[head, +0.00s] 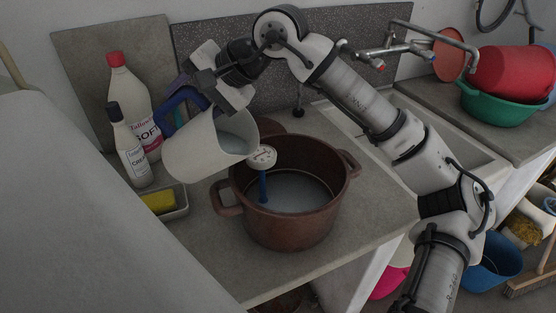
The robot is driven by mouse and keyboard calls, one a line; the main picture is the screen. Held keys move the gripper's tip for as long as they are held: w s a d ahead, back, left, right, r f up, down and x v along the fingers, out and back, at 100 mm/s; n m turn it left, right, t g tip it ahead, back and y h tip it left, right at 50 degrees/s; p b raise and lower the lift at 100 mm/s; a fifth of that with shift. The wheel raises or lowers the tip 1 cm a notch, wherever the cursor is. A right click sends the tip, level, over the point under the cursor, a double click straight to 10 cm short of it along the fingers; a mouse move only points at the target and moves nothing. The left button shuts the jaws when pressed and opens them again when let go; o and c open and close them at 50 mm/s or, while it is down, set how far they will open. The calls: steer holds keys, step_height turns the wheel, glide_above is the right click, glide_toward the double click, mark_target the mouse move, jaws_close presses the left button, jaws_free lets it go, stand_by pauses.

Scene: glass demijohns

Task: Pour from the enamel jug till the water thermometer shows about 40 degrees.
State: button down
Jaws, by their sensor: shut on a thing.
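The enamel jug (190,150) is white with a blue handle and rim parts. It is tilted to the right over the left side of a brown pot (285,228), with liquid visible inside its mouth. My gripper (190,97) is shut on the jug's blue handle, above and behind the jug; the fingertips are partly hidden. The pot stands on the counter and holds greyish water. The water thermometer (263,158) has a round white dial and a blue stem standing in the pot near its left wall. Its reading is too small to tell. No falling stream is clearly visible.
Two white bottles (130,160) and a tray with a yellow sponge (158,202) stand left of the pot. A tap (385,52) and sink are behind my arm. Green (500,105) and red basins sit at the far right. The counter's front edge is close to the pot.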

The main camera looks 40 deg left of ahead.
steer(key=shift+w+d+y, duration=0.25)
steer(key=shift+y, duration=0.05)
stand_by(0.8)
steer(key=shift+s, duration=0.1)
steer(key=shift+w+d+g+y, duration=0.25)
steer(key=shift+d+g+y, duration=0.1)
steer(key=shift+g+y, duration=0.05)
stand_by(1.6)
steer(key=shift+a, duration=0.1)
